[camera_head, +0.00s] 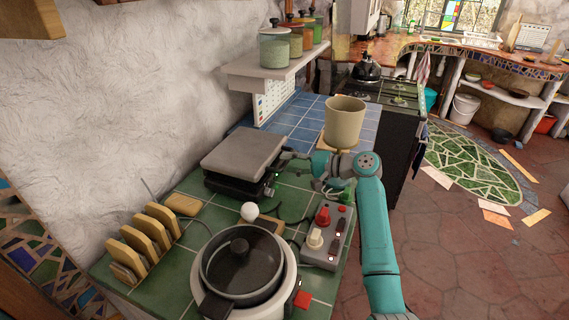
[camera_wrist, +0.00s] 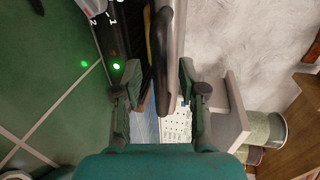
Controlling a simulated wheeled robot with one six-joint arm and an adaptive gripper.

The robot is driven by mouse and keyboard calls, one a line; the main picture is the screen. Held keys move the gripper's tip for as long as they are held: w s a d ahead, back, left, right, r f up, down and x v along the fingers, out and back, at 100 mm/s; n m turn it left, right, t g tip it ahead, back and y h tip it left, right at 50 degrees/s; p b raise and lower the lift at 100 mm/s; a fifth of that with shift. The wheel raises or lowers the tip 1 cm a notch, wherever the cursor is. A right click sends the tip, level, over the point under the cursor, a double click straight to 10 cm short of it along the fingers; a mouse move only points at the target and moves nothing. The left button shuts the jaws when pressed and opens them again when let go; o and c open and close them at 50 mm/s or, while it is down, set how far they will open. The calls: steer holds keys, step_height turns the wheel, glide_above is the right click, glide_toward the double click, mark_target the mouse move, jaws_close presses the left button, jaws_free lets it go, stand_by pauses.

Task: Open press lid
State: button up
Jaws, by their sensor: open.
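The press (camera_head: 243,160) sits on the green tiled counter against the wall, its flat grey lid down over the dark base. Its dark handle (camera_wrist: 164,40) shows in the wrist view, running between the two fingers of my gripper (camera_wrist: 160,72). My gripper is open, with one finger on each side of the handle; whether either finger touches it I cannot tell. In the head view my gripper (camera_head: 291,155) is at the right edge of the press, small and partly hidden by its own links. A green light (camera_wrist: 116,66) glows on the press front in the wrist view.
A pot with a glass lid (camera_head: 240,265), a toast rack (camera_head: 145,245) and a control box (camera_head: 328,238) stand nearer on the counter. A beige pot (camera_head: 344,122) stands just behind my arm. A shelf (camera_head: 275,68) with jars is above and behind the press.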

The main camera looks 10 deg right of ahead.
steer(key=shift+x, duration=1)
jaws_close()
